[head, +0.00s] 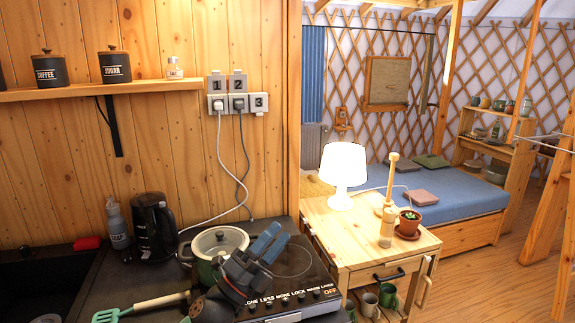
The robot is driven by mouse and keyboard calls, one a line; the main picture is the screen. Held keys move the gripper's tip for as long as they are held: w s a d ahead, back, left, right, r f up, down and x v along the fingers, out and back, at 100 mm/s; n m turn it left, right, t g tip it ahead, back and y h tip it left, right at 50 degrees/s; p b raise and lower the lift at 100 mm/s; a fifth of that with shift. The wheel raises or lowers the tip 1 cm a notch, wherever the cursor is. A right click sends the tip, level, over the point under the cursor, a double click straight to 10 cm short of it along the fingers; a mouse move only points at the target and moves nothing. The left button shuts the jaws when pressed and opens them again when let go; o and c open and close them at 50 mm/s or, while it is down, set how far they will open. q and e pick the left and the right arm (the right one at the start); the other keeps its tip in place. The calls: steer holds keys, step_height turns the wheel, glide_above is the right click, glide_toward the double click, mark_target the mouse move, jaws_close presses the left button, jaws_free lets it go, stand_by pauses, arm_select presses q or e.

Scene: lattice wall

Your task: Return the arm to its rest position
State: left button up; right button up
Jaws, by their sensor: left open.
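My left gripper (268,244) is in the head view at the lower middle. Its dark body and blue-grey fingers are over the hob (305,275), in front of the right side of the pot (215,240). The fingers are open, and I see nothing held between them. Whether the gripper touches the pot or hob cannot be told. Most of the left arm is out of the picture. My right gripper is not in view.
A kettle (154,228), a bottle (117,225) and a green spatula (140,306) are on the counter left of the pot. Cables hang from the sockets (238,102). A wooden side table (350,232) with a lit lamp (343,170) stands to the right.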

arm_select(q)
steer(key=s+a+f+n+y, duration=0.1)
steer(key=a+f+n+y, duration=0.3)
steer(key=f+n+y, duration=0.2)
steer(key=a+f+n+y, duration=0.5)
steer(key=f+n+y, duration=0.1)
steer(key=f+n, duration=0.3)
steer(key=s+a+f+n+y, duration=0.1)
steer(key=a+f+n+y, duration=0.4)
steer(key=f+n+y, duration=0.2)
steer(key=shift+s+f, duration=0.3)
steer(key=shift+f, duration=0.65)
steer(key=s+a+f+n+g, duration=0.2)
steer(key=s+f+n+g, duration=0.3)
steer(key=s+f, duration=0.65)
steer(key=s+a+f+n+g, duration=0.25)
steer(key=s+f+g, duration=0.6)
steer(key=s, duration=0.55)
steer(key=s+d+f, duration=0.1)
steer(key=s+f, duration=0.1)
steer(key=f, duration=1.7)
steer(key=s+d+f+g, duration=0.1)
steer(key=s+d+f, duration=0.1)
steer(key=f, duration=1.8)
steer(key=shift+s+d+f, duration=0.15)
steer(key=shift+s, duration=0.4)
steer(key=shift+m, duration=0.25)
